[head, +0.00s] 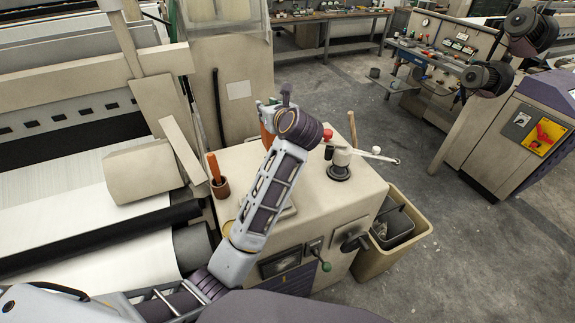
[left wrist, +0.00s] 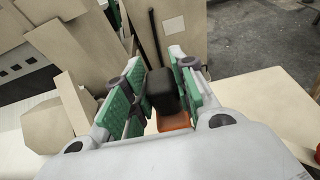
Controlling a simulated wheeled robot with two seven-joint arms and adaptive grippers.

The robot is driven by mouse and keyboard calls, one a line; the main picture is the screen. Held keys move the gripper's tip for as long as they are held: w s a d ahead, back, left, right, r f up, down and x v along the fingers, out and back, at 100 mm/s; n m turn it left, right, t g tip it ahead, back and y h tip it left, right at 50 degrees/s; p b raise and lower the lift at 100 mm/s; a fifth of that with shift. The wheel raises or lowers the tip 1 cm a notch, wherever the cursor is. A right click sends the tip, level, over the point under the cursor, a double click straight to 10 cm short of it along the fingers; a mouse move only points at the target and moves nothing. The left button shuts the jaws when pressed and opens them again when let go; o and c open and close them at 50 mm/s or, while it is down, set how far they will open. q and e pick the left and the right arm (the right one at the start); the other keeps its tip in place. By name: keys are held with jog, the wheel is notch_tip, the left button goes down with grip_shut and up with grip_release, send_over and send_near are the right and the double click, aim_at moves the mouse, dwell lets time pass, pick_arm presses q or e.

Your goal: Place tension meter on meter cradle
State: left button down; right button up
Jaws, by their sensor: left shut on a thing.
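In the left wrist view, the green-padded fingers of my left gripper (left wrist: 150,102) are closed around a black block with an orange base, which I take to be the tension meter (left wrist: 163,90). In the head view my left arm reaches over the beige cabinet top, and its wrist hides most of the gripper (head: 268,108). A bit of orange (head: 266,131) shows beside the wrist. I cannot clearly make out the meter cradle; a flat pale plate (head: 289,212) on the cabinet top is partly hidden behind my forearm. My right gripper is out of view.
The beige cabinet (head: 335,205) carries an orange-handled tool in a brown cup (head: 220,187) and a black-based lever with a red ball (head: 340,172). A beige bin (head: 415,240) stands at its right. The loom (head: 80,195) is at left.

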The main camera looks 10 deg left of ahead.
pick_arm(q)
jog(key=shift+s+r, duration=0.1)
jog(key=shift+r, duration=0.05)
jog(key=shift+d, duration=0.1)
jog(key=shift+f, duration=0.6)
notch_tip(320, 180, down, 4)
jog(key=shift+p, duration=0.45)
jog(key=shift+f, duration=0.55)
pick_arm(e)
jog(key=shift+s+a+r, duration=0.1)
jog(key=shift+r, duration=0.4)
